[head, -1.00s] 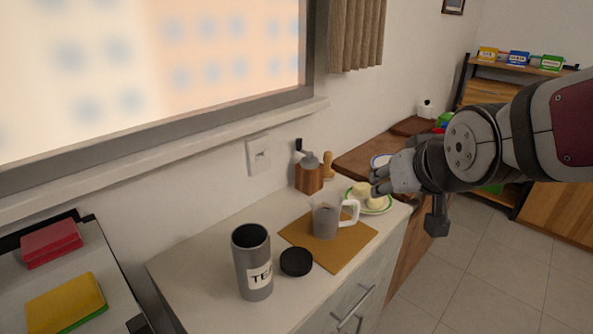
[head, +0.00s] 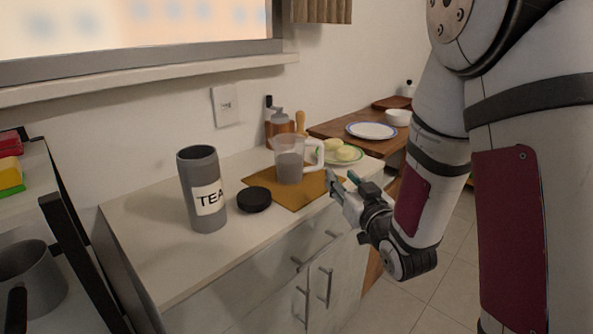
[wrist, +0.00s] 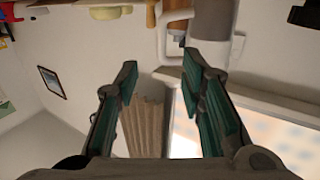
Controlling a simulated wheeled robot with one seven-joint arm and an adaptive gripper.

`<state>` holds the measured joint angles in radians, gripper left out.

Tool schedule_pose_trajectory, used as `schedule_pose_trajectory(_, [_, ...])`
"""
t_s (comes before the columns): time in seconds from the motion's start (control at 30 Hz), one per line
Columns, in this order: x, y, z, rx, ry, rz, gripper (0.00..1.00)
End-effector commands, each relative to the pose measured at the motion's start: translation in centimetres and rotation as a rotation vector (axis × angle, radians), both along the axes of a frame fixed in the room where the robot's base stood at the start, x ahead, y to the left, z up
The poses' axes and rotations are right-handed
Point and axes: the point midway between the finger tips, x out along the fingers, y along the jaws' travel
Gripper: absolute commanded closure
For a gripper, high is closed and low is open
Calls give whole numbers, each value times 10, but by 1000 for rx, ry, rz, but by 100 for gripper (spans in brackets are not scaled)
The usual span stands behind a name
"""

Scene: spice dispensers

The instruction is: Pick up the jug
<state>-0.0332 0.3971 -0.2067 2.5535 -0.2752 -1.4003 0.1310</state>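The jug (head: 290,160) is a clear pitcher with grey contents and a pale handle on its right side. It stands upright on a tan mat (head: 313,190) on the white counter. In the wrist view the jug (wrist: 213,28) appears upside down at the top, beyond my fingertips, partly cut off, with its handle to the left. My gripper (head: 345,182) is at the counter's front edge, right of and nearer than the jug. Its two green-lined fingers are apart in the wrist view (wrist: 160,75), with nothing between them. They do not touch the jug.
A grey TEA canister (head: 203,190) and a black lid (head: 254,199) stand left of the jug. A grinder (head: 279,127) and a plate of pale round items (head: 345,154) are close behind it. Cabinet handles (head: 326,285) project from the counter front.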

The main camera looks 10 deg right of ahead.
Motion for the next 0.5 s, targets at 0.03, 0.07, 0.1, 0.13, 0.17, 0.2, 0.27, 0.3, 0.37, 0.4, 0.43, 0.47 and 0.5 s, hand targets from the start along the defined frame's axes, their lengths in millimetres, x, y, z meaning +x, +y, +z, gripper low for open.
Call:
schedule_pose_trajectory(0.03, [4, 1, -1, 0, -6, 2, 64])
schedule_pose_trajectory(0.07, [6, 1, -1, 0, -6, 2, 64])
schedule_pose_trajectory(0.1, [9, 2, -1, 0, -5, 2, 64])
schedule_pose_trajectory(0.13, [12, 2, -1, -1, -6, 2, 64])
schedule_pose_trajectory(0.17, [14, 2, -1, -1, -6, 2, 64])
schedule_pose_trajectory(0.2, [18, 2, -1, -1, -6, 1, 64])
schedule_pose_trajectory(0.27, [22, 3, -1, -1, -6, 1, 64])
schedule_pose_trajectory(0.3, [25, 3, -1, -1, -5, 0, 64])
schedule_pose_trajectory(0.37, [33, 4, 0, -1, -3, 0, 64])
schedule_pose_trajectory(0.4, [41, 5, 1, -1, -2, 1, 64])
schedule_pose_trajectory(0.43, [47, 6, 1, -1, -2, 1, 64])
schedule_pose_trajectory(0.47, [53, 7, 1, -1, -2, 2, 64])
schedule_pose_trajectory(0.5, [59, 8, 1, -1, -2, 2, 64])
